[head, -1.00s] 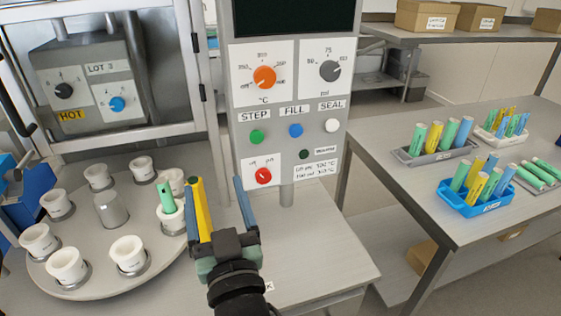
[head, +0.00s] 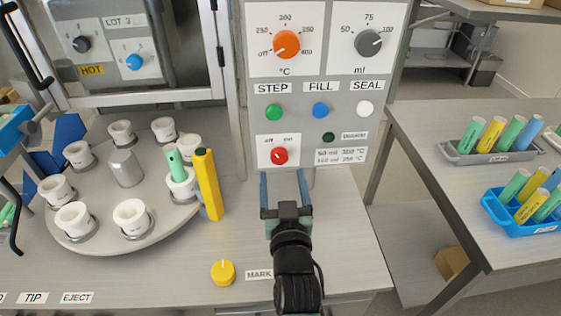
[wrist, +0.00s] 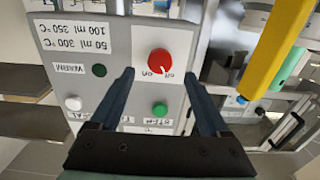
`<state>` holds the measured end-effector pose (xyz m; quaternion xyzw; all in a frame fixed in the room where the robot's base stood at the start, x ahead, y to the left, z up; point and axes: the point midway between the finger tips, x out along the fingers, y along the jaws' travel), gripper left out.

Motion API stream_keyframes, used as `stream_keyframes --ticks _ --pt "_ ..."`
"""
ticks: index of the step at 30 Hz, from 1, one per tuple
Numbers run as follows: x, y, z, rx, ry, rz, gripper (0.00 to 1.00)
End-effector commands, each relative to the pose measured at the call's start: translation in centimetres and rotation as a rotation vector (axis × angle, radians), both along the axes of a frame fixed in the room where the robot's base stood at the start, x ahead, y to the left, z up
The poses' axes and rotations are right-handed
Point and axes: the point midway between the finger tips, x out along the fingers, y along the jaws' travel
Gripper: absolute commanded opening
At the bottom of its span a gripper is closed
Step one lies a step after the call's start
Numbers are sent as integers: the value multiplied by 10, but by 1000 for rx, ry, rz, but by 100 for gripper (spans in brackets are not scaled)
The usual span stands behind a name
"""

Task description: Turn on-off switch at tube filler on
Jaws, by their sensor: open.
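The tube filler's on-off switch is a red knob (head: 280,156) on the lower left of the grey control panel (head: 249,120), below the green STEP button (head: 274,112). Small off and on labels stand above it, and its white mark seems to point to the off side. My gripper (head: 283,176) is open and empty in front of the panel, just below the knob in the head view. In the wrist view, which is upside down, the red knob (wrist: 159,62) lies between the two fingertips. I cannot tell whether they touch the panel.
A yellow post (head: 208,185) stands left of my gripper, beside the turntable (head: 100,222) with white cups. An orange temperature knob (head: 286,44) and a blue FILL button (head: 320,110) are higher on the panel. A yellow knob (head: 222,272) sits on the bench in front.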

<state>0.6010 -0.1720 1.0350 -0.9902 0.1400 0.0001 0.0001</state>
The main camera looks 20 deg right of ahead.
Motion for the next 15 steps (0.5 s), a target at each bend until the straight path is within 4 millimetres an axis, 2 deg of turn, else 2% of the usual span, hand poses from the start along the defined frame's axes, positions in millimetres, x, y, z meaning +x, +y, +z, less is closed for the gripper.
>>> stream_keyframes --ticks 1,6,15 --pt "10 -3 1 1 -2 0 79" --pt "33 -9 0 1 0 0 79" --pt "51 -14 0 0 0 0 79"
